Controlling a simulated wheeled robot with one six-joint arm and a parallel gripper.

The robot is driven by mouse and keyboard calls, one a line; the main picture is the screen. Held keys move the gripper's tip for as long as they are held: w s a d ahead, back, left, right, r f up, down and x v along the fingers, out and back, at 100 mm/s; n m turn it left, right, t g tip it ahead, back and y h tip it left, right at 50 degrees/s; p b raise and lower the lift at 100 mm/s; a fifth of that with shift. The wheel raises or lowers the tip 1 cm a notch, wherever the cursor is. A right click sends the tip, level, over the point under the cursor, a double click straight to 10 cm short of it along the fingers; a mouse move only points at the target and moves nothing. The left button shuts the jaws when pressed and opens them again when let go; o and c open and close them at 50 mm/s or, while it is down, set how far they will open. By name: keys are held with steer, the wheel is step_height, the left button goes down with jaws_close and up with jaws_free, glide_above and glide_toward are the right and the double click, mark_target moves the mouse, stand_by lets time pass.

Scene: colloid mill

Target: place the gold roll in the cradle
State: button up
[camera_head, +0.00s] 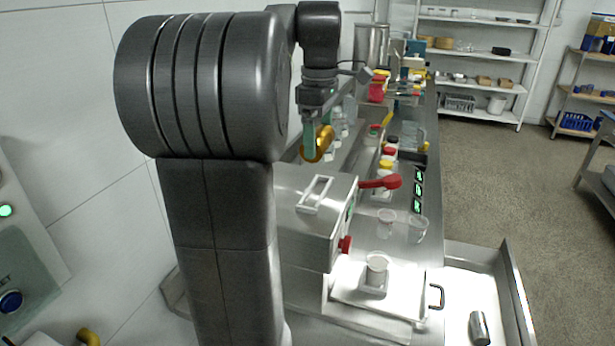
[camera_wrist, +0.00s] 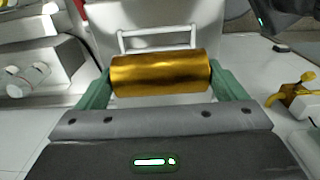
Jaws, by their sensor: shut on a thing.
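The gold roll (camera_wrist: 160,74) is a shiny gold cylinder lying crosswise between the two green fingers of my gripper (camera_wrist: 162,80) in the wrist view. One finger is at each end of the roll, and the gripper is shut on it. In the head view my gripper (camera_head: 316,141) hangs from the arm with the gold roll (camera_head: 324,143) at its fingertips, in the air above the bench near the steel machine. I cannot make out for sure which thing is the cradle in either view.
Glass beakers (camera_head: 418,228) and several capped jars line the bench. A silver cylinder (camera_head: 480,328) lies in the white tray at lower right.

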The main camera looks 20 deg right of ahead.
steer(key=shift+w+f, duration=0.2)
steer(key=shift+w, duration=0.15)
step_height(320, 180, down, 10)
steer(key=shift+r, duration=0.2)
steer(key=o, duration=0.8)
steer(key=shift+f, duration=0.1)
step_height(320, 180, up, 12)
steer(key=shift+r, duration=0.1)
